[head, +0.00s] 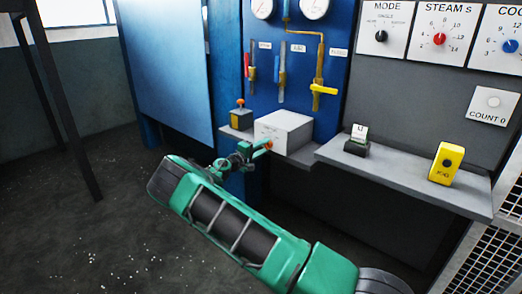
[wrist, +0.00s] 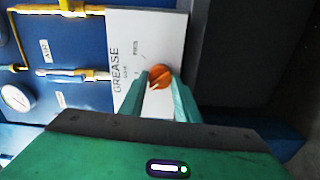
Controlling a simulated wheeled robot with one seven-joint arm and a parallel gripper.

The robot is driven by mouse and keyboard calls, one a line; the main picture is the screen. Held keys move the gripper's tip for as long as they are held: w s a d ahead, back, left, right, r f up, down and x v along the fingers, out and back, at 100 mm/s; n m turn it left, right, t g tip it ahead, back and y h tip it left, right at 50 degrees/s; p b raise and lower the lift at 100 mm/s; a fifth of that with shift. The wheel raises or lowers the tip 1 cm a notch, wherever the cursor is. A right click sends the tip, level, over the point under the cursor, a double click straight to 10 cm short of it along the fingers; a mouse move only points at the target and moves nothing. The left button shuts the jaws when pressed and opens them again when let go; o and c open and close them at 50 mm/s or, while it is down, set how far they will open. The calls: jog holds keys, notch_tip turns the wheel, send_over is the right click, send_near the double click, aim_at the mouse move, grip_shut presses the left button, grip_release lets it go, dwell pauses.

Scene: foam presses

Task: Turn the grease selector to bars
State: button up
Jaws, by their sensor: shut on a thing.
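The grease selector is an orange knob (wrist: 159,75) on a white panel marked GREASE (wrist: 128,45) in the wrist view. In the head view the panel belongs to a white box (head: 285,130) on a grey ledge, with the orange knob (head: 268,145) low on its left side. My gripper (wrist: 161,88) is shut on the knob, one teal finger on each side. It also shows in the head view (head: 262,147), reaching the box from the left. Small marks stand around the knob, too small to read surely. I cannot tell which mark it points at.
A small box with an orange-topped control (head: 240,117) stands left of the white box. A yellow button box (head: 447,164) and a small dark stand (head: 357,142) are on the right shelf. Gauges and valved pipes (head: 318,88) are on the blue panel above.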

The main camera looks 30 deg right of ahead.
jog(key=shift+f+n, duration=0.15)
jog(key=shift+n, duration=0.35)
jog(key=o, duration=1)
jog(key=shift+d, duration=0.1)
jog(key=shift+o, duration=0.2)
jog(key=shift+a, duration=0.45)
jog(key=v, duration=1)
jog(key=shift+s+d, duration=0.1)
